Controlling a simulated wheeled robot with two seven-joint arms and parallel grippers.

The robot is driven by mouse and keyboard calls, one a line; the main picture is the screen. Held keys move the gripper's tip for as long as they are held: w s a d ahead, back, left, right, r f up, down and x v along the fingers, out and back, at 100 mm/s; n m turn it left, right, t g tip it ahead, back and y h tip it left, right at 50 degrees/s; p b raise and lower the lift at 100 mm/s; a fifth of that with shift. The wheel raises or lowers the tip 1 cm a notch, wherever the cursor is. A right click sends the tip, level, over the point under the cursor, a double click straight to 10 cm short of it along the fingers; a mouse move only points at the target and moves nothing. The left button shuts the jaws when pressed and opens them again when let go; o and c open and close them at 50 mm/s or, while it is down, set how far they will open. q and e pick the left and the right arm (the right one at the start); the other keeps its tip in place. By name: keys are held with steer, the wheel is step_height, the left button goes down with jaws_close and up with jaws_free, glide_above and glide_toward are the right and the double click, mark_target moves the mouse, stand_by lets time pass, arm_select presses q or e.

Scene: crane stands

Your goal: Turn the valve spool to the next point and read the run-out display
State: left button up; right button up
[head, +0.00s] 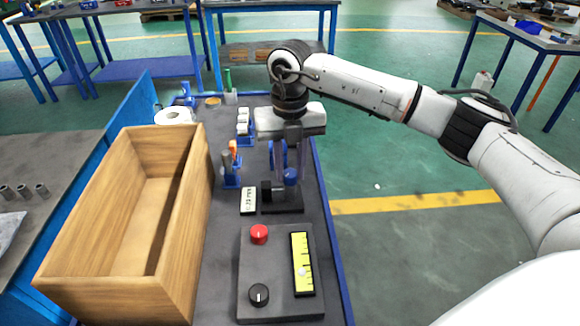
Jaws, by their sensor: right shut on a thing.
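My right gripper (291,172) points down over a small black stand (284,209) on the dark bench. It is shut on a part at the stand, which I take to be the valve spool; the fingers largely hide it. A blue rounded part (291,177) shows at the fingertips. The run-out display (248,201) is a small white panel with dark characters, lying just left of the stand. Its characters are too small to read surely. My left gripper is not in view.
A large empty wooden box (190,220) stands at left. In front is a grey panel (270,275) with a red knob (259,234), a black knob (259,294) and a yellow gauge (302,262). Blue holders (231,172) and a white roll (174,117) stand behind.

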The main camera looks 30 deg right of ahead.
mark_target(290, 173)
steer(key=n, duration=0.4)
steer(key=shift+n, duration=1.8)
steer(key=o, duration=1.1)
steer(key=shift+c, duration=0.2)
step_height(290, 173, up, 10)
steer(key=shift+r, duration=0.2)
